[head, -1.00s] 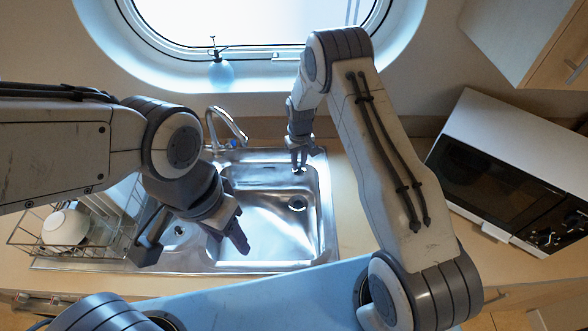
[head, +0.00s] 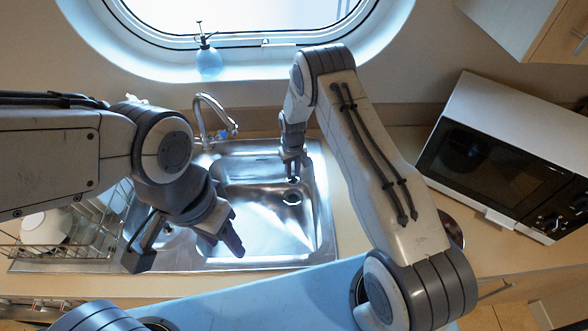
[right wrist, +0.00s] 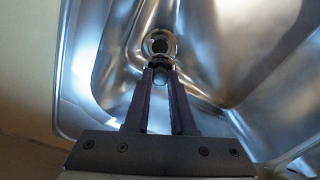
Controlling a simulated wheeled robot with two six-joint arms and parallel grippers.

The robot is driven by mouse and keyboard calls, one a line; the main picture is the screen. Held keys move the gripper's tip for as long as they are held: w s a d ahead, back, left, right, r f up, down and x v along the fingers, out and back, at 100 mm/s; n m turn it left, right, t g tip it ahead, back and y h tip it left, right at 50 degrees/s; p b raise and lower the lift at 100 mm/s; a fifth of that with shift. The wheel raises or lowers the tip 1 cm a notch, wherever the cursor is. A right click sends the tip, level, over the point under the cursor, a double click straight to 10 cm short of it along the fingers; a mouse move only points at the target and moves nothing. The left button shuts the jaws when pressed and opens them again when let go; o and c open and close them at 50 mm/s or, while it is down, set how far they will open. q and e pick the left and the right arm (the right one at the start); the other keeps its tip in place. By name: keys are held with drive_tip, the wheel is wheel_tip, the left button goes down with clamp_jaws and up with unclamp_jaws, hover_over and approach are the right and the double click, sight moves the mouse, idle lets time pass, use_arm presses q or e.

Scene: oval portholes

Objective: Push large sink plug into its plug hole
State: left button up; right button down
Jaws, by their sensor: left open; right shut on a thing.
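The large sink plug (head: 293,180) is a small dark piece at the tips of my right gripper (head: 291,168), which is shut on it and points down over the right-hand basin. The plug hole (head: 292,198) is a dark round opening in that basin, just below the plug in the head view. In the right wrist view the plug (right wrist: 160,64) shows between the fingertips, just short of the ringed plug hole (right wrist: 160,44). The height left between plug and hole is hard to judge. My left gripper (head: 188,248) is open and empty over the left part of the sink.
The steel sink (head: 325,215) has a tap (head: 212,115) at its back edge. A dish rack (head: 40,245) with crockery stands left, and a microwave (head: 500,165) stands right. A blue spray bottle (head: 209,62) sits on the porthole sill.

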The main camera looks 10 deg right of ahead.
sight(293, 174)
wheel_tip(293, 174, down, 11)
drive_tip(key=b, duration=0.6)
drive_tip(key=shift+f+b, duration=0.35)
drive_tip(key=shift+b, duration=0.1)
drive_tip(key=shift+f+b, duration=0.2)
drive_tip(key=shift+b, duration=0.1)
drive_tip(key=c, duration=0.7)
unclamp_jaws()
drive_tip(key=o, duration=0.5)
drive_tip(key=shift+r, duration=0.1)
drive_tip(key=shift+r+p, duration=2.85)
drive_tip(key=shift+r, duration=1.6)
